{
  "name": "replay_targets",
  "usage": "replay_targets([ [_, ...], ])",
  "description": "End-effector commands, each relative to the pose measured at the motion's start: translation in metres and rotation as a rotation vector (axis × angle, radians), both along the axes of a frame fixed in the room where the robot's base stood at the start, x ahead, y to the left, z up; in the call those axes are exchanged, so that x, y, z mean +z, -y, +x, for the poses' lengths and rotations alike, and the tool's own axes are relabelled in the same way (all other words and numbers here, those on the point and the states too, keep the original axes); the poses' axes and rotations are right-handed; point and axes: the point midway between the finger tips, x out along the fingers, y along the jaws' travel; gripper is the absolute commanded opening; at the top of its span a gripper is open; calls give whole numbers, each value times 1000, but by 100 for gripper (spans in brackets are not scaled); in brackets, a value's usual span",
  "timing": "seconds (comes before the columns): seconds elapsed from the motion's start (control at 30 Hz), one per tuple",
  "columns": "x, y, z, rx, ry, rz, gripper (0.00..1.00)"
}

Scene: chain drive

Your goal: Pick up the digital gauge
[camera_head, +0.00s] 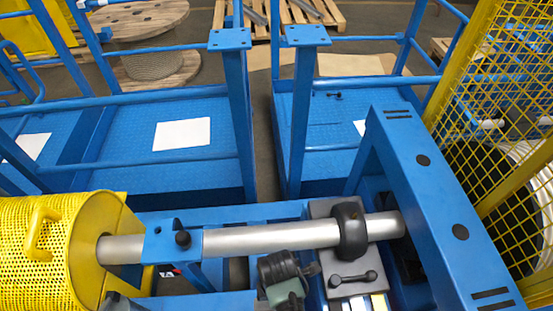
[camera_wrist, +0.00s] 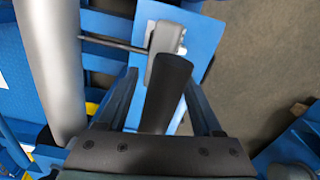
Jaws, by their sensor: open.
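In the wrist view, what appears to be the digital gauge has a light grey body (camera_wrist: 162,58) with a thick black cylindrical part (camera_wrist: 166,92) running down from it and a thin dark rod reaching left. The gauge is above a blue panel. My gripper (camera_wrist: 160,82) is open, with one dark finger on each side of the black part. Gaps show beside it, and I cannot tell whether either finger touches. I cannot make out the gauge's display. In the head view I cannot pick out the gauge or gripper with certainty.
A grey shaft (camera_head: 270,237) runs from the yellow mesh guard (camera_head: 35,235) through a black collar (camera_head: 350,230). The shaft also shows close to my gripper's left in the wrist view (camera_wrist: 52,65). A blue beam (camera_head: 435,190) stands at right. Blue railed platforms lie behind.

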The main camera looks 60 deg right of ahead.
Motion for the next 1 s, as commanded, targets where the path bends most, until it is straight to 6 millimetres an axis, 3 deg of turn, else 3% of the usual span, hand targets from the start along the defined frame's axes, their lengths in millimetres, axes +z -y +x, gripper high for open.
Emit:
replay_targets([
  [0.17, -16, 0, 0, 1, 0, 0, 67],
  [0.43, -18, 0, 1, 1, 1, -1, 67],
  [0.8, -18, 0, 1, 1, 1, -1, 2],
  [1.0, -18, 0, 1, 1, 1, -1, 0],
])
